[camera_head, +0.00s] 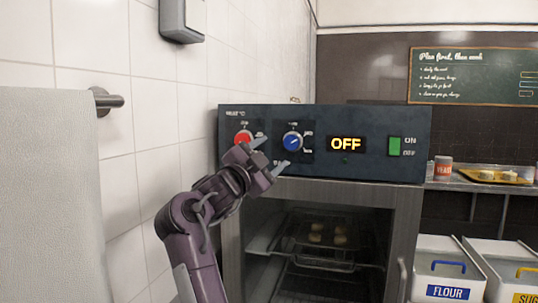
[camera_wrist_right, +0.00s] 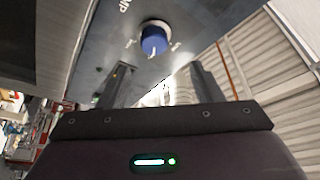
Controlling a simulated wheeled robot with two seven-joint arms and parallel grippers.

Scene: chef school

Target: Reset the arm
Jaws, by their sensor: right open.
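My right gripper (camera_head: 270,155) is in front of the oven's control panel (camera_head: 370,170), just below and left of the blue knob (camera_head: 292,141). Its two fingers are apart, with nothing between them. In the right wrist view the open gripper (camera_wrist_right: 165,80) points toward the panel, and the blue knob (camera_wrist_right: 154,38) shows beyond the fingertips. I cannot tell whether a finger touches the panel. The red knob (camera_head: 243,137) is just above the gripper. The display (camera_head: 346,144) reads OFF. My left gripper is not in view.
The oven chamber below holds a tray (camera_head: 318,255) with several pale pieces. A towel (camera_head: 50,200) hangs on a rail at the left wall. At right are a shelf with a yellow tray (camera_head: 492,177), a flour bin (camera_head: 447,270) and another bin.

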